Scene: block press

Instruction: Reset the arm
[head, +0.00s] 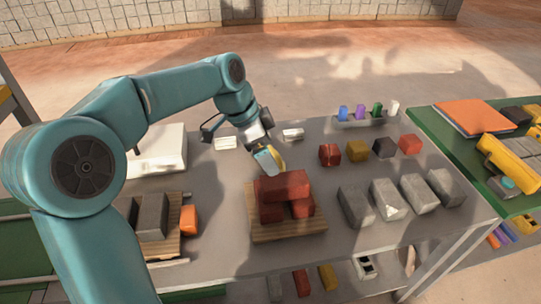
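My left arm comes in from the left and arches over the grey table (350,250). My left gripper (270,160) points down, just behind and above a stack of red bricks (284,186). The stack stands on a small wooden pallet (287,231), with one brick lying across others. A pale blue part and a yellow part show at the gripper's tip; I cannot tell whether these are fingers or a held thing, or whether it touches the stack. My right gripper is not in view.
Several grey blocks (390,199) lie right of the pallet, with small red and dark yellow blocks (385,148) behind. Markers stand in a holder (358,124) at the back. Another pallet (170,244) holds grey blocks and an orange one. A green table (440,135) is at right.

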